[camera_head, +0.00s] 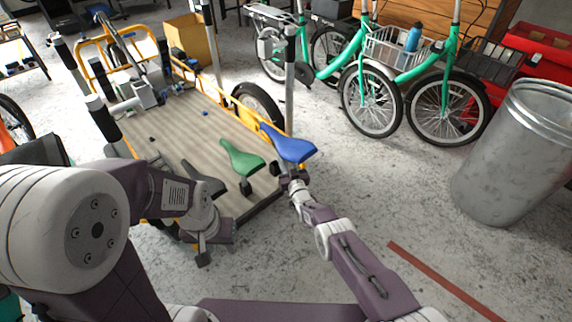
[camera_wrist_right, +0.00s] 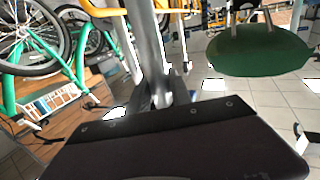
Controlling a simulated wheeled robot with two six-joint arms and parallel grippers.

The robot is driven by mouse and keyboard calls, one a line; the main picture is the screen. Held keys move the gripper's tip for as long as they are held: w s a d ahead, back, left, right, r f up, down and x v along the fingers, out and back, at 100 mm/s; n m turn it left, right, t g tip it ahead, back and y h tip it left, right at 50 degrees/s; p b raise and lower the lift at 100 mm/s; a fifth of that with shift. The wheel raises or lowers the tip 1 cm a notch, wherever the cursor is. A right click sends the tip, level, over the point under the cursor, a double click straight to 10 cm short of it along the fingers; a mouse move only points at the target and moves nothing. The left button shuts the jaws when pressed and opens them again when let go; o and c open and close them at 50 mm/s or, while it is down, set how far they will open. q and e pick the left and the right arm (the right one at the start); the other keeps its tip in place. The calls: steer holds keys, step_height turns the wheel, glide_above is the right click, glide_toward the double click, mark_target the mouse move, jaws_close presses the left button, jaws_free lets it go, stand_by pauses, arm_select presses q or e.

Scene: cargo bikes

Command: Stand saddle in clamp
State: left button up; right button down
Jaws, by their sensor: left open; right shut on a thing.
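A blue saddle (camera_head: 288,144) is at the right edge of the cargo bike's wooden deck. My right gripper (camera_head: 283,172) is shut on its underside; its fingertips are mostly hidden. A green saddle (camera_head: 242,158) and a black saddle (camera_head: 202,181) are to its left. The green saddle also shows in the right wrist view (camera_wrist_right: 260,50), apart from my gripper. My left gripper (camera_head: 210,246) is open and empty at the deck's near edge, below the black saddle. A grey metal device (camera_head: 147,93), which looks like a clamp, stands at the deck's far left.
The cargo deck (camera_head: 185,130) has a yellow frame and several upright posts, one grey post (camera_head: 290,85) just behind the blue saddle. Green bicycles (camera_head: 400,80) stand at the back. A metal bin (camera_head: 510,155) is at right. Floor between bin and deck is mostly clear.

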mark_target(285, 142)
steer(key=shift+r+p, duration=4.6)
steer(key=shift+r, duration=0.55)
